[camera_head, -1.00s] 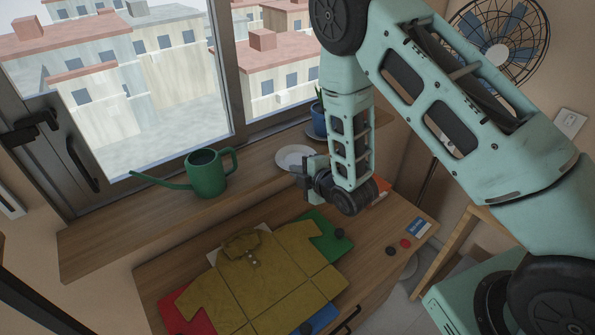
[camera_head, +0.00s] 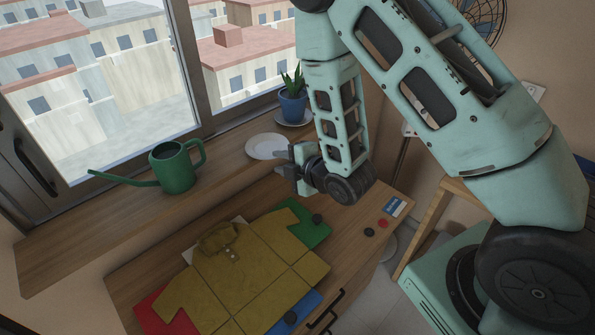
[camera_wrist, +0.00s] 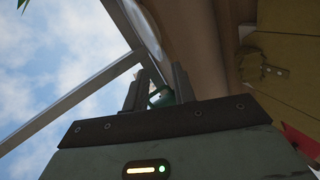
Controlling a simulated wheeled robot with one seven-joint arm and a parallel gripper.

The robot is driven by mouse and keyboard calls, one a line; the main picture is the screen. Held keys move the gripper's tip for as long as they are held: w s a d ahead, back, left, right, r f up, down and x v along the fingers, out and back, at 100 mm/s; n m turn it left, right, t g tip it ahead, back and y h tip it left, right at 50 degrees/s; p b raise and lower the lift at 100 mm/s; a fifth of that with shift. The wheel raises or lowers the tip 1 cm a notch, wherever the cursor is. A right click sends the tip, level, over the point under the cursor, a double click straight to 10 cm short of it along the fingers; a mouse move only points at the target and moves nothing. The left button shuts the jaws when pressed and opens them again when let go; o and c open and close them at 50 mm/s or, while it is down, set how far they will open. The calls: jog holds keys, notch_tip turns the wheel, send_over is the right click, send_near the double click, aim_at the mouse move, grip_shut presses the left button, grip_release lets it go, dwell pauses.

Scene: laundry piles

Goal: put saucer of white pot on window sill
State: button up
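A white saucer (camera_head: 262,147) lies flat on the wooden window sill (camera_head: 225,177), between the green watering can and the blue pot. Nothing stands on it. My gripper (camera_head: 284,160) is just beside the saucer's right front edge; I cannot tell whether they touch. The wrist view shows my gripper (camera_wrist: 158,90) open, with a gap between its fingers and nothing held. A pale curved rim, probably the saucer (camera_wrist: 145,28), shows beyond the fingers in that view. No white pot shows in either view.
A green watering can (camera_head: 174,168) stands left on the sill. A blue pot (camera_head: 293,104) with a plant stands on its own saucer (camera_head: 291,122) at right. Below, a mustard shirt (camera_head: 235,270) lies on a wooden dresser (camera_head: 345,235). Window glass rises behind the sill.

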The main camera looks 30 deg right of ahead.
jog(key=p+v, duration=0.6)
jog(key=p, duration=0.2)
jog(key=s+a+r+m+g, duration=0.5)
jog(key=a+r+m+g, duration=0.25)
jog(key=a, duration=0.25)
jog(key=s+r+m+g+h, duration=0.1)
jog(key=s+r+m+g, duration=0.1)
jog(key=s+r, duration=0.4)
jog(key=s+r+m+g+h, duration=0.2)
jog(key=s+r, duration=0.4)
jog(key=s, duration=0.6)
jog(key=shift+g+h, duration=0.3)
jog(key=shift+g, duration=0.45)
jog(key=shift+o, duration=1.4)
jog(key=shift+d, duration=0.1)
